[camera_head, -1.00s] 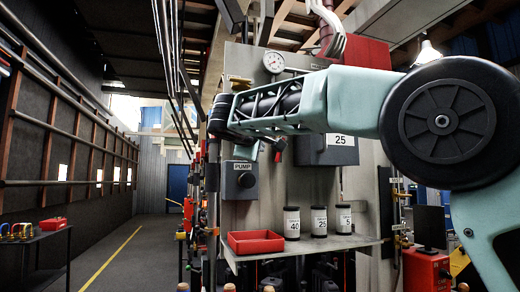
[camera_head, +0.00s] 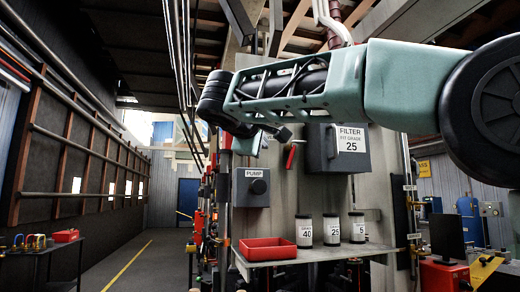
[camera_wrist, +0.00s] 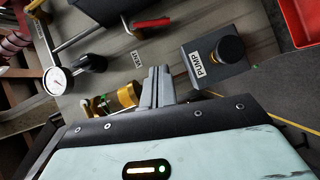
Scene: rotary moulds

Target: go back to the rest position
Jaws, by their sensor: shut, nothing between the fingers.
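My gripper (camera_wrist: 157,86) shows in the wrist view with its two grey fingers together and nothing between them. It points toward the grey panel with the pump box (camera_wrist: 215,62) to its right and a dial gauge (camera_wrist: 55,80) to its left. In the head view my arm reaches across from the right, and the gripper (camera_head: 250,145) hangs at its left end, small and partly hidden by the wrist. It is in front of the panel, above the pump box (camera_head: 251,187).
A shelf below holds a red tray (camera_head: 268,250) and canisters marked 40 (camera_head: 304,231), 25 (camera_head: 332,230) and 5 (camera_head: 356,228). The aisle floor (camera_head: 130,262) at left is clear.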

